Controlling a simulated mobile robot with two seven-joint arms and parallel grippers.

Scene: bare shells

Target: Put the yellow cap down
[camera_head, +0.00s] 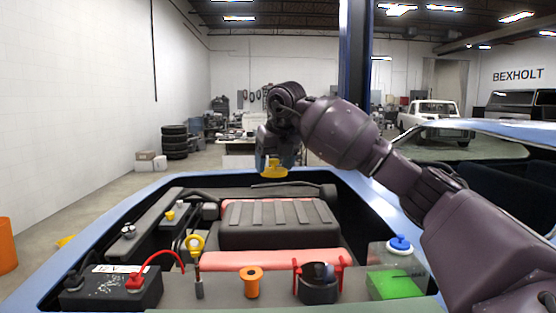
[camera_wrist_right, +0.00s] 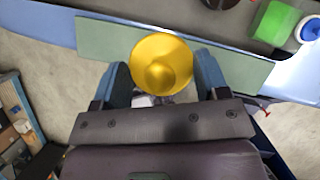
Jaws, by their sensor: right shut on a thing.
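The yellow cap (camera_head: 273,171) is held in the air by my right gripper (camera_head: 274,160), in front of the far part of the open engine bay as the head view shows it. In the right wrist view the cap (camera_wrist_right: 161,48) is a round yellow disc with a raised middle, between the two blue-grey fingers of the right gripper (camera_wrist_right: 161,72). A green pad (camera_wrist_right: 107,40) lies along the blue car edge beyond it, and the cap overlaps the pad in that view. My left gripper is not in view.
The green pad looks bare.

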